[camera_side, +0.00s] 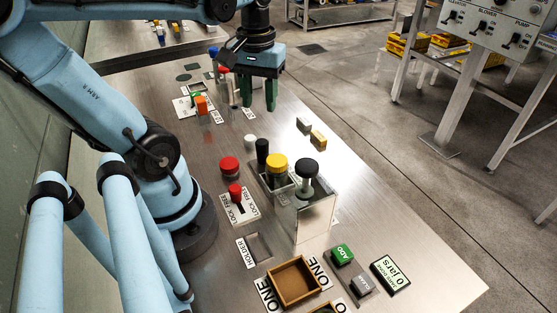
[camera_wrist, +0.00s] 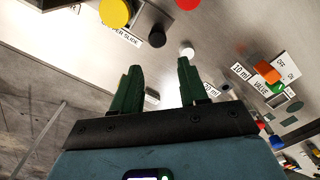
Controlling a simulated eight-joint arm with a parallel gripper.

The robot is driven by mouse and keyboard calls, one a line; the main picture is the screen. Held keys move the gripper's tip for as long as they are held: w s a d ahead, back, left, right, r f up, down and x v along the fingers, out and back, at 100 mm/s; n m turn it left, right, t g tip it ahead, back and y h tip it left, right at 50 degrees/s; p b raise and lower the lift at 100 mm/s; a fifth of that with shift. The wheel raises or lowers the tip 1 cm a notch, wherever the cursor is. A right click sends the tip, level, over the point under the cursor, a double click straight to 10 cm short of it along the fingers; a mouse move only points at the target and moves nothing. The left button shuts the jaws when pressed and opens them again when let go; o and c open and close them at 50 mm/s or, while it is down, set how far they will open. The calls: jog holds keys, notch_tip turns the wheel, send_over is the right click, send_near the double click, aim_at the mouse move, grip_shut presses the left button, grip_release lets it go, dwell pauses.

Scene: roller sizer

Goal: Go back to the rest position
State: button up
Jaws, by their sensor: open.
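My gripper (camera_side: 258,95) hangs over the far part of the steel work table in the side view, its two green fingers pointing down. In the wrist view the fingers (camera_wrist: 160,85) stand apart with nothing between them. The gripper is open and empty. The arm reaches in from the upper left of the side view. No marker for a rest position shows in either view.
A clear box with a black knob (camera_side: 308,168), a yellow knob (camera_side: 277,164) and a red knob (camera_side: 229,165) stand mid-table. A brown tray (camera_side: 293,282) and green ADD button (camera_side: 342,254) are at the front.

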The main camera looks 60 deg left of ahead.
jog(key=w+d+f+m+t, duration=0.1)
jog(key=w+d+m+t, duration=0.5)
jog(key=d+m, duration=0.3)
jog(key=shift+w+d+t, duration=0.2)
jog(key=shift+d+t, duration=0.4)
jog(key=shift+d, duration=0.05)
jog(key=shift+f, duration=0.1)
dwell(0.8)
